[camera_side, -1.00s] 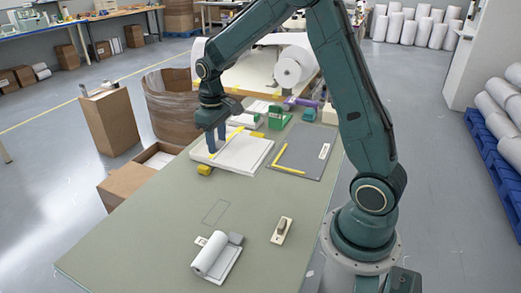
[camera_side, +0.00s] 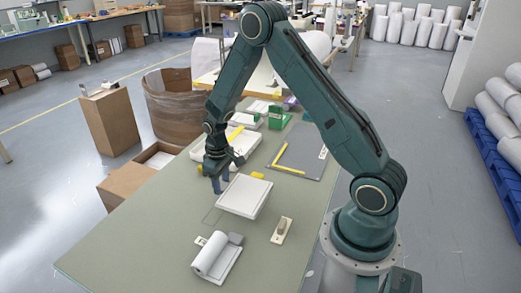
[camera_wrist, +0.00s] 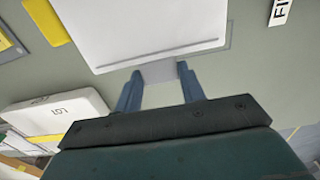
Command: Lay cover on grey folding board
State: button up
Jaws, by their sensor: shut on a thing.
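The cover (camera_side: 245,196), a flat white sheet with a grey edge, is out over the green table in the side view. My gripper (camera_side: 218,184) is shut on its left end. In the wrist view my gripper (camera_wrist: 160,88) has its blue fingers on either side of a grey tab at the near edge of the cover (camera_wrist: 145,28). I cannot tell how high the cover is above the table. The grey folding board (camera_side: 305,147) lies flat farther back and right, with yellow corner marks and a white label. The cover is apart from it.
A white stack (camera_side: 240,153) with yellow pieces stands behind my gripper. A white roll on a tray (camera_side: 213,258) and a small pale block (camera_side: 282,230) lie near the front. The table's front left is clear.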

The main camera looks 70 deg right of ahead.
jog(key=shift+f, duration=0.3)
jog(key=shift+f, duration=0.1)
jog(key=shift+f, duration=1.8)
jog(key=shift+f, duration=0.1)
jog(key=o, duration=1.1)
notch_tip(320, 180, up, 12)
jog(key=shift+f, duration=0.1)
jog(key=shift+r, duration=0.25)
